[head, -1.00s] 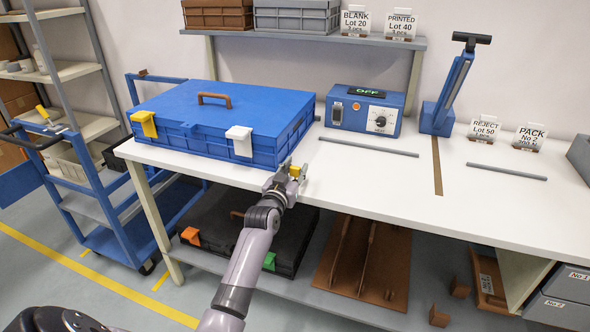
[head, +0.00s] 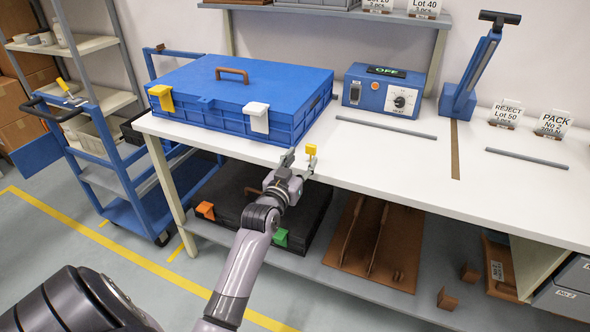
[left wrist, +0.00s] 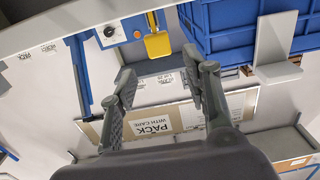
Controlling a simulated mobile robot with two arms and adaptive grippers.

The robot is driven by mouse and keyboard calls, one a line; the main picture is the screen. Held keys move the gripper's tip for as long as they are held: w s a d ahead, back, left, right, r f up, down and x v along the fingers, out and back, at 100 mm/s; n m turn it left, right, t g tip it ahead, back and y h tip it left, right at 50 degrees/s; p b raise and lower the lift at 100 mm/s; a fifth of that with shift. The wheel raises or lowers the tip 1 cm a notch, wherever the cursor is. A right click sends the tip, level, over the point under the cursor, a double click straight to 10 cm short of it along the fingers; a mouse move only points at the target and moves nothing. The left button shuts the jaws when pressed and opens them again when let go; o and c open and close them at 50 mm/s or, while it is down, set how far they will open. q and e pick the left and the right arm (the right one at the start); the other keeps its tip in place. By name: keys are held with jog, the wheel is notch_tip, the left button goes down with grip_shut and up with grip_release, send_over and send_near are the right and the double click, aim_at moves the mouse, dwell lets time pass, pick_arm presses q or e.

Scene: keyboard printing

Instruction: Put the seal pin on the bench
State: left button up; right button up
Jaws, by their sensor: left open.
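The seal pin, a small yellow block (head: 311,150), shows at the front edge of the white bench (head: 400,172), just beyond the tips of my left gripper (head: 299,160). In the left wrist view the yellow piece (left wrist: 158,45) has a thin stem and appears beyond the fingers, not between them. My left gripper (left wrist: 158,95) is open, with its fingers apart and nothing between them. A fingertip hides the pin's lower part in the head view, so I cannot tell how it rests. My right gripper is not in view.
A blue case (head: 240,95) with a yellow and a white latch stands on the bench behind my left gripper. A blue sealer box (head: 383,92) is further right. A black case (head: 270,210) lies on the shelf below. The bench's front middle is clear.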

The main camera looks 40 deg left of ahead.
pick_arm(q)
jog(key=s+d+f+m+g+h, duration=0.1)
jog(key=s+d+f+g, duration=0.4)
jog(key=f, duration=0.9)
jog(key=s+d+f+m+g+h, duration=0.15)
jog(key=s+d+f, duration=0.4)
jog(key=f, duration=0.85)
jog(key=s+d+f+g+h, duration=0.1)
jog(key=s+d+f+g, duration=0.1)
jog(key=s+f, duration=0.95)
jog(key=s+d+f+m+g, duration=0.1)
jog(key=s+f+g, duration=0.1)
jog(key=s+f, duration=0.5)
jog(key=s+d+f+g, duration=0.2)
jog(key=s+f, duration=0.4)
jog(key=s, duration=0.7)
jog(key=s+d+f+m+g, duration=0.1)
jog(key=s+f+g, duration=0.3)
jog(key=s+f, duration=0.3)
jog(key=s+h, duration=0.1)
jog(key=s, duration=0.3)
jog(key=shift+d+f+m, duration=0.35)
jog(key=shift+d, duration=0.05)
jog(key=shift+c, duration=0.4)
